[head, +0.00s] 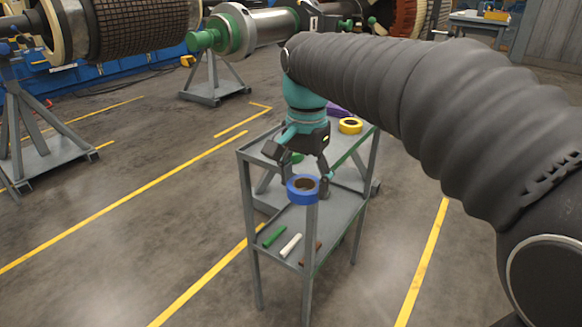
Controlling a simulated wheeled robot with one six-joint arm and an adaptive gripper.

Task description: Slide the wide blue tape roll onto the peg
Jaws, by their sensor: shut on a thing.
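The wide blue tape roll (303,196) is at the near corner of the grey cart, lying with its hole facing up. My gripper (305,184) reaches down from above, its fingers at either side of the roll, and is shut on it. The roll overlaps the top of the cart's near post in the picture; I cannot tell whether it touches the cart. I cannot make out a peg; it may be hidden by the roll, my gripper or my arm.
A yellow roll (350,126), a partly hidden purple thing (340,111) and a green thing (297,158) are around the cart top. Green (274,237), white (290,245) and brown (311,252) rods lie on the lower shelf (335,222).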

